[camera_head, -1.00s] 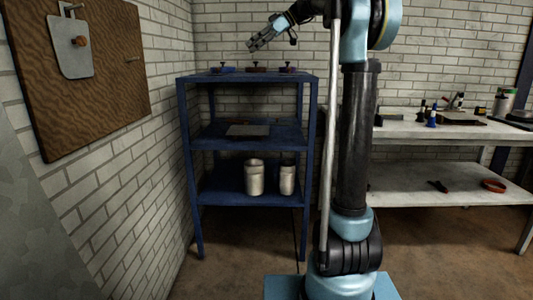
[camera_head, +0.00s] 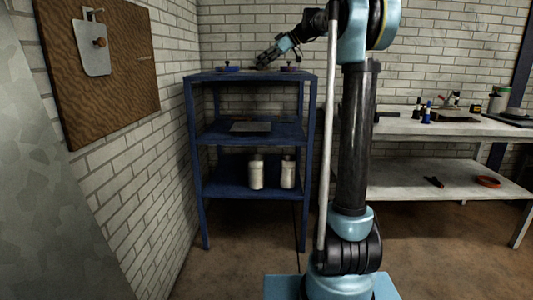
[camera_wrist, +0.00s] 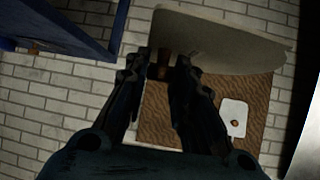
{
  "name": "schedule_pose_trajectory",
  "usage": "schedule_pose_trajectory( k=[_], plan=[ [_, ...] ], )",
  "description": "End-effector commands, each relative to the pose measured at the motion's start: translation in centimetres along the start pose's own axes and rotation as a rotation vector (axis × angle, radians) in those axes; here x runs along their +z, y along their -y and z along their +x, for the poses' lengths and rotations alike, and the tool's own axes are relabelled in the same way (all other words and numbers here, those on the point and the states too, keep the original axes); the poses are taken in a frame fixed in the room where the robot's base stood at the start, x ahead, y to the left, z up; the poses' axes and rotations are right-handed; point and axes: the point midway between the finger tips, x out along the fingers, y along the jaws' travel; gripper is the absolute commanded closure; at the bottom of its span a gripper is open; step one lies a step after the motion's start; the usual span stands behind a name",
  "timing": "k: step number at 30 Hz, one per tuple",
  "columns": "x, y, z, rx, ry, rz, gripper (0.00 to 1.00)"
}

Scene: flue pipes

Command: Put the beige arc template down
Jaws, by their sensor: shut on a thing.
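The beige arc template (camera_wrist: 235,45) is a pale curved plate across the upper right of the wrist view. My gripper (camera_wrist: 165,70) is shut on its brown knob (camera_wrist: 165,62) there, and the plate extends to the right of the fingers. In the head view my gripper (camera_head: 262,62) is low over the middle of the blue shelf unit's top (camera_head: 210,75). I cannot make out the template there, nor tell whether anything touches the shelf.
Dark knobbed pieces stand left (camera_head: 228,69) and right (camera_head: 290,69) of my gripper on the shelf top. The brown board (camera_head: 130,60) on the left wall holds a grey plate (camera_head: 92,55). A workbench (camera_head: 400,126) with tools stands right.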

Motion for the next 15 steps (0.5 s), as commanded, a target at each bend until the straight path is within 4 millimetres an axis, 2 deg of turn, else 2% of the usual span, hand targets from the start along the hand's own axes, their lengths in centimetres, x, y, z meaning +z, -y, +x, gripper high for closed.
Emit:
schedule_pose_trajectory(
  k=[9, 15],
  plan=[
    [9.0, -5.4, 3.7, 0.161, 0.000, 0.109, 1.00],
    [15.2, -8.2, 5.8, 0.272, 0.000, 0.185, 1.00]
  ],
)
